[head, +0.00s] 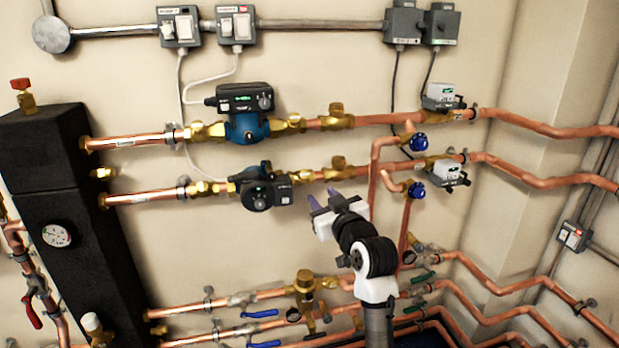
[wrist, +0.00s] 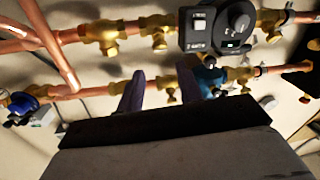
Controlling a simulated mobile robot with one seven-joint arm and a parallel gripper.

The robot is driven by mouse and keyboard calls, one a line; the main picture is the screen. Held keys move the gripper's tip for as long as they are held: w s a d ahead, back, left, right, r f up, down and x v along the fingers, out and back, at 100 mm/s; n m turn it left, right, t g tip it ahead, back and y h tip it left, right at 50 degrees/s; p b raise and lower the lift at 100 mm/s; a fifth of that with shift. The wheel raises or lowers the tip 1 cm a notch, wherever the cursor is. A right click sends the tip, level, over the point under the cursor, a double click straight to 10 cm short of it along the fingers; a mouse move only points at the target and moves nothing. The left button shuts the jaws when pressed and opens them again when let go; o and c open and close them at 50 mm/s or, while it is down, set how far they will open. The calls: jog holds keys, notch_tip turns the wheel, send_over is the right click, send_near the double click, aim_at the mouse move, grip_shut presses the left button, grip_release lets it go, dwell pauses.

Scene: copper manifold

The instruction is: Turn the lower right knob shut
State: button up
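Two blue round knobs sit on the right of the wall piping in the head view, an upper one (head: 419,142) and a lower one (head: 416,191). The lower one is on a copper elbow below the second pipe. My gripper (head: 323,199) is left of it, in front of the wall, pointing up and left. Its two purple fingers are apart and empty, as the wrist view (wrist: 160,82) also shows. A blue knob (wrist: 22,103) is at the left edge of the wrist view; I cannot tell for sure which one it is.
Two pumps, upper (head: 246,110) and lower (head: 265,190), are left of my gripper. Grey actuators (head: 447,173) sit right of the knobs. Several copper pipes with green handles (head: 424,276) run below. A black manifold block (head: 45,160) stands at the left.

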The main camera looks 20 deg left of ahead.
aim_at(306, 178)
jog(key=p+x, duration=0.2)
jog(key=x, duration=0.8)
jog(key=shift+w, duration=0.2)
jog(key=c, duration=0.7)
